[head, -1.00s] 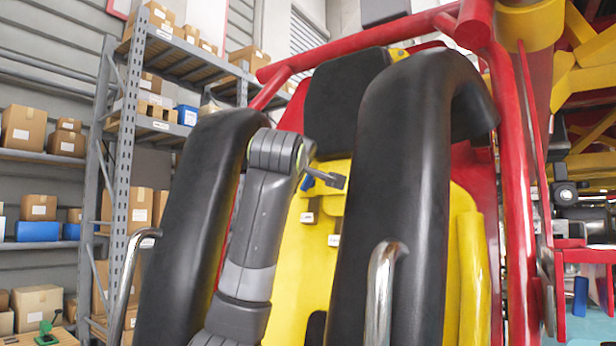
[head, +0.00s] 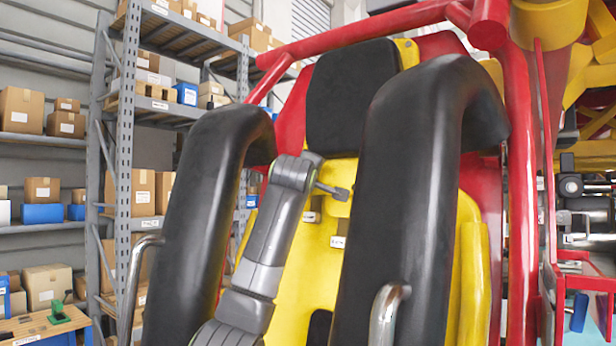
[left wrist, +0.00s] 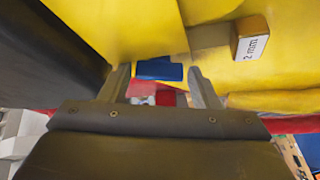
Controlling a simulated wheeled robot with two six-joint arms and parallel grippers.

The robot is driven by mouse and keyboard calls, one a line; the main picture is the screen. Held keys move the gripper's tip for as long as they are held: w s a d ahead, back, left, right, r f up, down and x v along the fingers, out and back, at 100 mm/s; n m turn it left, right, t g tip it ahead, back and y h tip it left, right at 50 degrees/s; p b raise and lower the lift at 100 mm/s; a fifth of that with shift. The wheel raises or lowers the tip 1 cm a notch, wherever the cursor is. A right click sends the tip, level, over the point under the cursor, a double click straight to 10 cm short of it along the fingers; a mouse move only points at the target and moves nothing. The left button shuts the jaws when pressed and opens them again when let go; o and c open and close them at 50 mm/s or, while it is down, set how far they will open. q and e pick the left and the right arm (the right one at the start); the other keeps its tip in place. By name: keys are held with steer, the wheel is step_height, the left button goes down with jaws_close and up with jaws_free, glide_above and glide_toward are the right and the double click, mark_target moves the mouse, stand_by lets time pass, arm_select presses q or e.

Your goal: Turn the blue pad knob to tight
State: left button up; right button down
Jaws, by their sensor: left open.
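The blue pad knob (left wrist: 160,70) shows in the left wrist view as a small blue bar against the yellow seat shell (left wrist: 120,25). My left gripper (left wrist: 162,78) is open, with one finger on each side of the knob in that view. I cannot tell whether the fingers touch it. In the head view my left gripper (head: 338,192) is in front of the yellow seat back, between the two black shoulder restraints, and the knob is hidden there. A block labelled "2 mm" (left wrist: 252,40) sits right of the knob. My right gripper is out of view.
The black left restraint (head: 190,210) and right restraint (head: 400,190) stand close on either side of my arm. A black headrest (head: 345,95) is above. Metal handles, one at the right restraint (head: 385,315), are lower down. Shelves of boxes (head: 145,110) stand behind at left.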

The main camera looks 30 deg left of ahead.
arm_select(q)
steer(key=c, duration=0.7)
steer(key=shift+s, duration=0.1)
steer(key=shift+a+f+m+t+h, duration=0.15)
steer(key=shift+m+t+h, duration=0.55)
steer(key=shift+m+h, duration=1.55)
steer(key=shift+a+f+m+t+h, duration=0.2)
steer(key=shift+m+t+h, duration=0.5)
steer(key=shift+m, duration=3.05)
steer(key=shift+a+r+m+t+h, duration=0.2)
steer(key=shift+m+t+h, duration=0.5)
steer(key=shift+m+h, duration=1.55)
steer(key=shift+f+m+y, duration=0.15)
steer(key=shift+m+y, duration=0.65)
steer(key=shift+m, duration=0.15)
